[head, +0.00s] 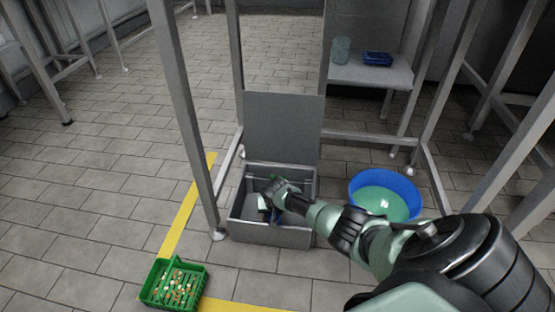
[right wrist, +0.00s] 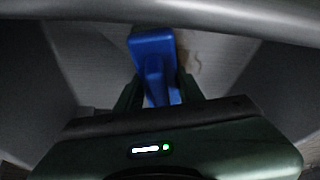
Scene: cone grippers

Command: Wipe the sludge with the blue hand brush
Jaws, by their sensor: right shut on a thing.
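My right gripper (right wrist: 158,92) is shut on the blue hand brush (right wrist: 152,52), which points away from it in the right wrist view. In the head view my right arm reaches down into an open grey metal box (head: 272,236), and the right gripper (head: 268,203) is inside it. A small blue part of the brush shows beside the gripper there. In the right wrist view a brownish mark, perhaps sludge (right wrist: 194,62), shows on the pale surface just right of the brush. Whether the brush touches that surface I cannot tell. My left gripper is not in view.
The box's grey lid (head: 283,127) stands raised behind it. A blue tub of greenish liquid (head: 385,196) stands to the right. A green crate (head: 174,284) with small items is at front left. Metal frame legs flank the box. A shelf (head: 372,72) holds a jar and blue container.

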